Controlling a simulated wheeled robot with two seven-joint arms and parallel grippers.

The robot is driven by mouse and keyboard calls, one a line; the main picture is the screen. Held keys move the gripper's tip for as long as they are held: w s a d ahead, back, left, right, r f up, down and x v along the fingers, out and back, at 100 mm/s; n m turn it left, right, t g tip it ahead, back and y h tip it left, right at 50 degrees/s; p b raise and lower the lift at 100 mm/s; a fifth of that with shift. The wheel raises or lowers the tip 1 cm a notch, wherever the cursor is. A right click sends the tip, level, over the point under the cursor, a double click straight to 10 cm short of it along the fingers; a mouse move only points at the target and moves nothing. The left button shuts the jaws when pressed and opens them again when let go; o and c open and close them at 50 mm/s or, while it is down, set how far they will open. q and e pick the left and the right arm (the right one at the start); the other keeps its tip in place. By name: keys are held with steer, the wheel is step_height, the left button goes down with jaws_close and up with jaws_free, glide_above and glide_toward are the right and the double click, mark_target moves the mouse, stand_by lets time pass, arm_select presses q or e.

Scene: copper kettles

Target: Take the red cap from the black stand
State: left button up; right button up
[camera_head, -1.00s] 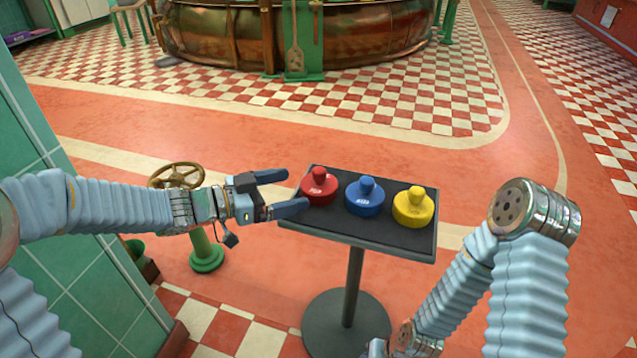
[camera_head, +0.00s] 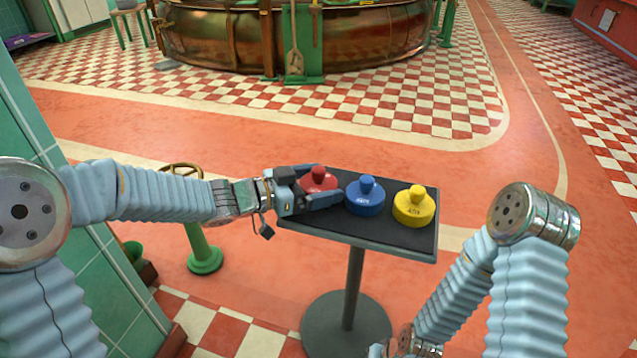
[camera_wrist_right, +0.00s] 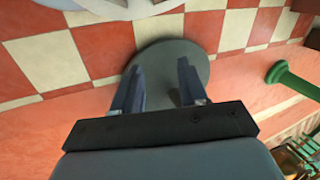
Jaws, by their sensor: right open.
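The red cap (camera_head: 318,178) sits at the left end of the black stand (camera_head: 392,234), with its round knob up. My left gripper (camera_head: 318,184) reaches in from the left, one finger on the far side of the cap and one across its near side. The fingers look about as wide apart as before; whether they touch the cap is not clear. The near finger hides the cap's lower front. My right gripper (camera_wrist_right: 160,82) is open and empty in the right wrist view, over the stand's round base (camera_wrist_right: 175,60).
A blue cap (camera_head: 364,197) stands close to the right of the red one, near the left gripper's near fingertip. A yellow cap (camera_head: 414,207) is farther right. A green post (camera_head: 202,248) with a brass handwheel stands under my left arm. A copper kettle (camera_head: 210,38) is behind.

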arm_select(q)
steer(key=shift+c, duration=1.1)
